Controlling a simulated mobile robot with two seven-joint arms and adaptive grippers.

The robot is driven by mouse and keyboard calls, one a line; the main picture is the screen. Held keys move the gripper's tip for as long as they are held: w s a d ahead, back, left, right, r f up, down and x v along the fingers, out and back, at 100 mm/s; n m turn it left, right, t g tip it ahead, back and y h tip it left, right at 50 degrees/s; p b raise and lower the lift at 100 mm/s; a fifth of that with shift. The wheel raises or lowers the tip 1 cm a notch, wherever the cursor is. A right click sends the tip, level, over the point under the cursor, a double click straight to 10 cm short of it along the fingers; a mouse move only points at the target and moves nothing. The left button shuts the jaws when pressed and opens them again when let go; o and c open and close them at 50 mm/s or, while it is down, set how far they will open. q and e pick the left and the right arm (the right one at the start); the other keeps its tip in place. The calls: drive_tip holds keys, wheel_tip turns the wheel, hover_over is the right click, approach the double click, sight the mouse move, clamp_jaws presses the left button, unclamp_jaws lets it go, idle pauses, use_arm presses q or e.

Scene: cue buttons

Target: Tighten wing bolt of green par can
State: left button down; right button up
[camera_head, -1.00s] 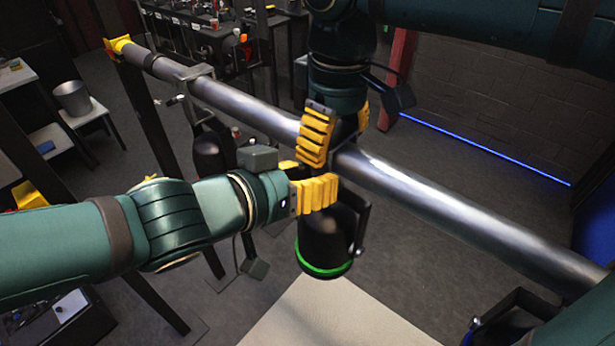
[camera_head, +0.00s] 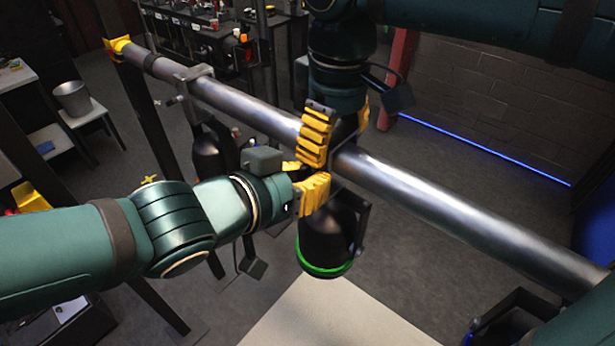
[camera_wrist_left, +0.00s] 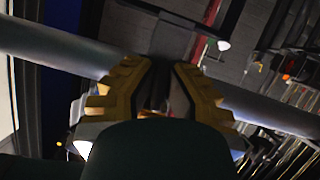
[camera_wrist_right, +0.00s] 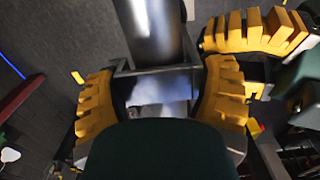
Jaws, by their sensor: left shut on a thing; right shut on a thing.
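The green par can (camera_head: 325,240), a black lamp with a green ring at its lower rim, hangs from the silver pipe (camera_head: 430,200) in the head view. Its clamp (camera_wrist_right: 122,68) shows around the pipe in the right wrist view. My right gripper (camera_head: 338,122) comes from above and is shut on this clamp, with fingers on both sides. My left gripper (camera_head: 308,182) comes from the left, just under the pipe and above the lamp body, and is shut. The wing bolt is hidden between its yellow fingers, which also show in the left wrist view (camera_wrist_left: 165,85).
Another black lamp (camera_head: 207,155) hangs from the pipe at the left. A lamp (camera_head: 505,325) sits at the lower right, partly hidden by my arm. A pale tabletop (camera_head: 330,318) lies below the green par can. A metal bucket (camera_head: 72,98) stands at the far left.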

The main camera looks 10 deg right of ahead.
sight(307, 166)
use_arm(q)
drive_tip(key=shift+w+m+t+y, duration=0.1)
drive_tip(key=shift+m+t+y, duration=0.65)
drive_tip(key=shift+m, duration=0.65)
drive_tip(key=shift+m+t, duration=0.3)
drive_tip(key=shift+t, duration=0.05)
drive_tip(key=c, duration=1)
unclamp_jaws()
drive_tip(key=shift+r, duration=0.1)
wheel_tip(307, 166, up, 10)
drive_tip(key=shift+f, duration=0.1)
